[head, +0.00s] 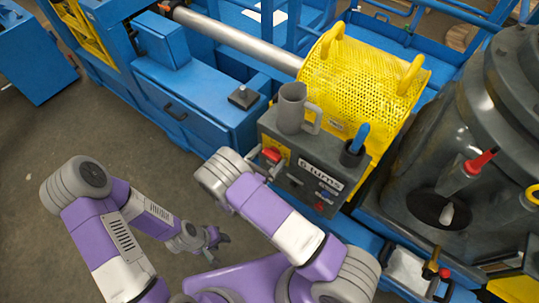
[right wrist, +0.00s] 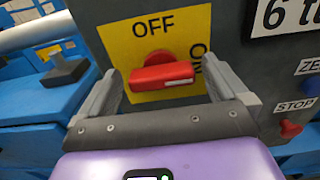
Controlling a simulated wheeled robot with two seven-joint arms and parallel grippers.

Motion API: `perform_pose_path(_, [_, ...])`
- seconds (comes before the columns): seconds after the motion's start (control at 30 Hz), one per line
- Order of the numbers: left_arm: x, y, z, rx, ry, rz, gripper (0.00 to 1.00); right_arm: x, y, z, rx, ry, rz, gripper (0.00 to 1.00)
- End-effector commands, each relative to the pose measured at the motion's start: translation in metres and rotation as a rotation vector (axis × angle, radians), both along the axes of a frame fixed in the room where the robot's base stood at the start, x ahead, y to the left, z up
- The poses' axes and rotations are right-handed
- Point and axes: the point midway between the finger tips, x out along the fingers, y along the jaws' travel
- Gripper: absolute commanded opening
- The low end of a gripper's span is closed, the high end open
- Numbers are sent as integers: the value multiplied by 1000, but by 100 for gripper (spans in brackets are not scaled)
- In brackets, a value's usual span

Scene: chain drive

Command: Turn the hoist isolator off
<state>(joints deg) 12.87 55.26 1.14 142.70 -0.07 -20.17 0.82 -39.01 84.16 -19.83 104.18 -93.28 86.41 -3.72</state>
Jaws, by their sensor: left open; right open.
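The isolator is a red rotary handle (right wrist: 160,76) on a yellow plate (right wrist: 127,50) marked OFF above and a partly hidden word starting with O at the right. The handle lies roughly horizontal, its white mark towards the right, at that word. In the head view the red handle (head: 271,154) is on the front of the grey control box. My right gripper (right wrist: 163,90) is open, a finger on each side of the handle; I cannot tell whether they touch it. My left gripper (head: 222,238) is open and empty, low over the floor.
The grey control box (head: 290,180) also bears a "6 turns" label, a STOP button (right wrist: 290,129), a grey jug (head: 291,108) and a cup with a blue-handled tool (head: 353,150). A yellow mesh guard (head: 350,85) stands behind. The floor at left is clear.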

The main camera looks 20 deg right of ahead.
Motion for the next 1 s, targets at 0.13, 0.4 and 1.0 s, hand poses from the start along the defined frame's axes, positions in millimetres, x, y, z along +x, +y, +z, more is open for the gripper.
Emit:
perform_pose_path(0.13, [0,0,0,0,0,0,43,0,0,0,0,0,0,100])
perform_pose_path(0.4, [0,0,0,0,0,0,43,0,0,0,0,0,-1,69])
perform_pose_path(1.0, [0,0,2,0,0,0,43,1,0,1,-68,81,-1,46])
